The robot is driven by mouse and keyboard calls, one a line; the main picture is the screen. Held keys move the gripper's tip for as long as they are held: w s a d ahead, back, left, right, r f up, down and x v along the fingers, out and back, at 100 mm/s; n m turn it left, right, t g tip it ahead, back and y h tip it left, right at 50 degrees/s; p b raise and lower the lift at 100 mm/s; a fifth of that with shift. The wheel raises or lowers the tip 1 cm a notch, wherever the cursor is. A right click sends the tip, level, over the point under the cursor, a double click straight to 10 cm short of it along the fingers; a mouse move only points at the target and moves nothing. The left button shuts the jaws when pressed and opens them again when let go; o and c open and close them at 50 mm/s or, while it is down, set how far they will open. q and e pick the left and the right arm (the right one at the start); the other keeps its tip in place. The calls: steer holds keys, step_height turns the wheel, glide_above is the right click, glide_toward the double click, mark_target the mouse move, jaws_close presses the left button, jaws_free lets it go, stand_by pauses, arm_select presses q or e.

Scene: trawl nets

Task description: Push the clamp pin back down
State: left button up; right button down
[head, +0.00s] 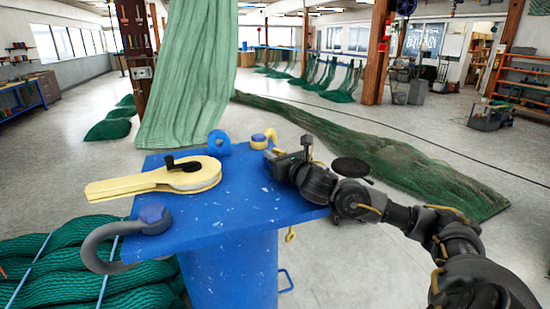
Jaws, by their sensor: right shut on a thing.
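A blue stand with a flat top (230,218) fills the middle of the head view. A cream clamp-like piece (150,181) with a black crank handle lies on its left part. My right gripper (274,159) is at the stand's right rear edge, low against the top. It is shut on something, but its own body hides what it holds. I cannot make out a clamp pin. A small yellow fitting with a blue cap (260,140) is just behind the gripper. My left gripper is not in view.
A grey shackle with a blue bolt (97,246) hangs over the left front corner. A blue ring piece (219,142) stands at the rear edge. Green netting lies at lower left (75,262) and on the floor at right (400,165). The stand's front top is clear.

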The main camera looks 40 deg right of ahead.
steer(key=shift+f, duration=0.15)
steer(key=c, duration=1.2)
jaws_free()
steer(key=shift+c, duration=0.2)
steer(key=shift+s, duration=0.1)
steer(key=shift+s, duration=0.35)
steer(key=s+b, duration=0.1)
steer(key=s, duration=0.1)
steer(key=s+b, duration=0.2)
steer(key=s, duration=0.1)
steer(key=s+a+b, duration=0.1)
steer(key=s, duration=0.1)
steer(key=shift+s+f+b, duration=0.25)
steer(key=shift+s+b, duration=0.05)
steer(key=shift+s, duration=0.05)
steer(key=shift+s+d+r+b, duration=0.1)
steer(key=shift+s+b, duration=0.2)
steer(key=shift+s, duration=0.1)
steer(key=shift+s+a+r+b, duration=0.15)
steer(key=shift+s+a+b, duration=0.05)
steer(key=shift+s+b, duration=0.45)
